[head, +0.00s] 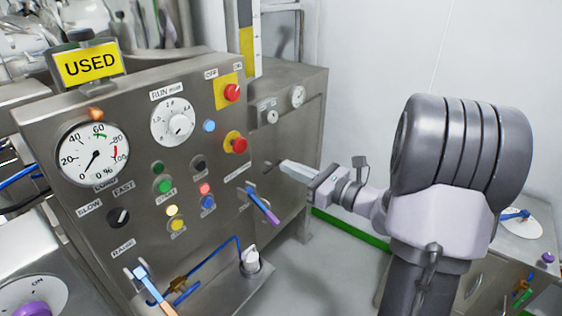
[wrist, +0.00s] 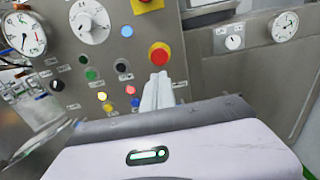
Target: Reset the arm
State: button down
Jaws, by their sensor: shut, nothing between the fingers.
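My gripper (head: 285,165) is at the end of my arm, which reaches in from the right in the head view. Its pale fingers are together, with nothing seen between them. They point left toward the steel control panel (head: 75,215), in front of its right part. In the wrist view my gripper (wrist: 158,78) shows as closed pale fingers, with their tips just below the red button on a yellow plate (wrist: 160,54). I cannot tell how far the tips are from the panel.
The panel carries a gauge (head: 92,153), a timer dial (head: 173,122), red buttons (head: 232,92), coloured lamps and a blue-purple lever (head: 262,205). A yellow USED sign (head: 90,64) stands on top. A steel cabinet (head: 308,130) stands behind. Floor (head: 335,275) shows below my arm.

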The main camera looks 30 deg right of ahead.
dwell(0.4)
jog(key=s+a+n+g+y, duration=0.2)
jog(key=s+a+n+g, duration=0.3)
jog(key=a, duration=0.6)
jog(key=s+a+n+g+y, duration=0.25)
jog(key=a+n+g, duration=0.35)
jog(key=a, duration=0.5)
jog(key=s+a+f+n+h, duration=0.1)
jog(key=s+a+n+h, duration=0.1)
jog(key=s+n+h, duration=0.6)
jog(key=s+n, duration=0.7)
jog(key=n, duration=0.1)
jog(key=shift+s+a+f+n+h, duration=0.2)
jog(key=shift+n+h, duration=0.15)
jog(key=shift+n, duration=0.05)
